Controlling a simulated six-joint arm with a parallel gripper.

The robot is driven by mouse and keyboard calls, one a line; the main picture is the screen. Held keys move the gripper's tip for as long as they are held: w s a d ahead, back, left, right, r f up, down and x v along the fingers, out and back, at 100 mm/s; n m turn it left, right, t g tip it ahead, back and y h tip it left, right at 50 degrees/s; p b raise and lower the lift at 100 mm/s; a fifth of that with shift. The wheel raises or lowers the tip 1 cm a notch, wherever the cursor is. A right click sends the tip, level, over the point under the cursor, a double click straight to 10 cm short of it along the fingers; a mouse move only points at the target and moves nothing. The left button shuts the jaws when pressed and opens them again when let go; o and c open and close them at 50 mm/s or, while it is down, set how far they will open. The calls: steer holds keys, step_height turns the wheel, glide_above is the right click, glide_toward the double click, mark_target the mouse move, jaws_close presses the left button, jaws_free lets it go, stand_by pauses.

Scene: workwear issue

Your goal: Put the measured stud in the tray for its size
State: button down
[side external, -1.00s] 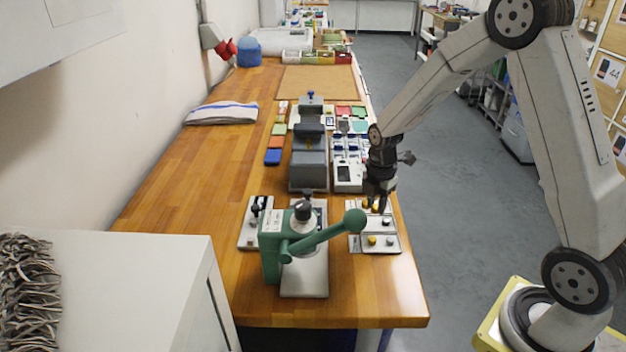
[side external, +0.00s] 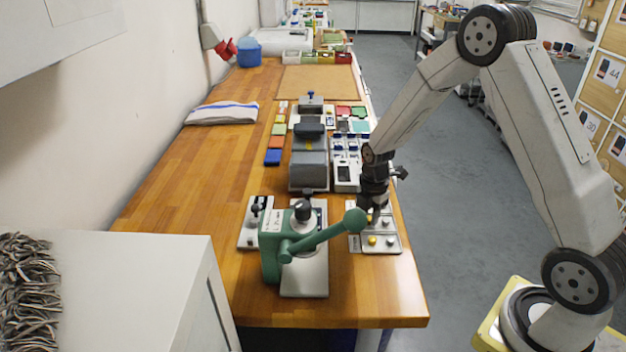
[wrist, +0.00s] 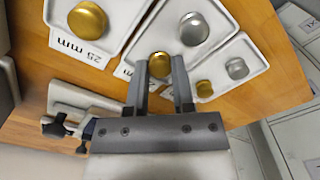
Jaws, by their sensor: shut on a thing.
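My gripper (wrist: 161,72) is shut on a gold stud (wrist: 160,65), which sits between the two fingertips. The held stud is over or in the middle tray (wrist: 222,28), beside a silver stud (wrist: 193,29); I cannot tell whether it touches the tray floor. The tray marked 25 mm (wrist: 60,12) holds a larger gold stud (wrist: 88,19). A third tray (wrist: 258,52) holds a small gold stud (wrist: 204,88) and a silver stud (wrist: 237,68). The middle tray's size number is hidden by a finger. In the side view my gripper (side external: 372,212) is low over the trays.
A green lever press (side external: 272,245) stands left of the trays, its handle knob (side external: 355,222) reaching close to them. A grey box-like device (side external: 309,168) stands behind.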

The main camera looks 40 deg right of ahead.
mark_target(369, 218)
steer(key=shift+f, duration=0.1)
steer(key=shift+c, duration=2.4)
jaws_free()
steer(key=shift+w, duration=0.15)
steer(key=shift+r, duration=0.5)
step_height(369, 218, up, 11)
steer(key=shift+r, duration=0.15)
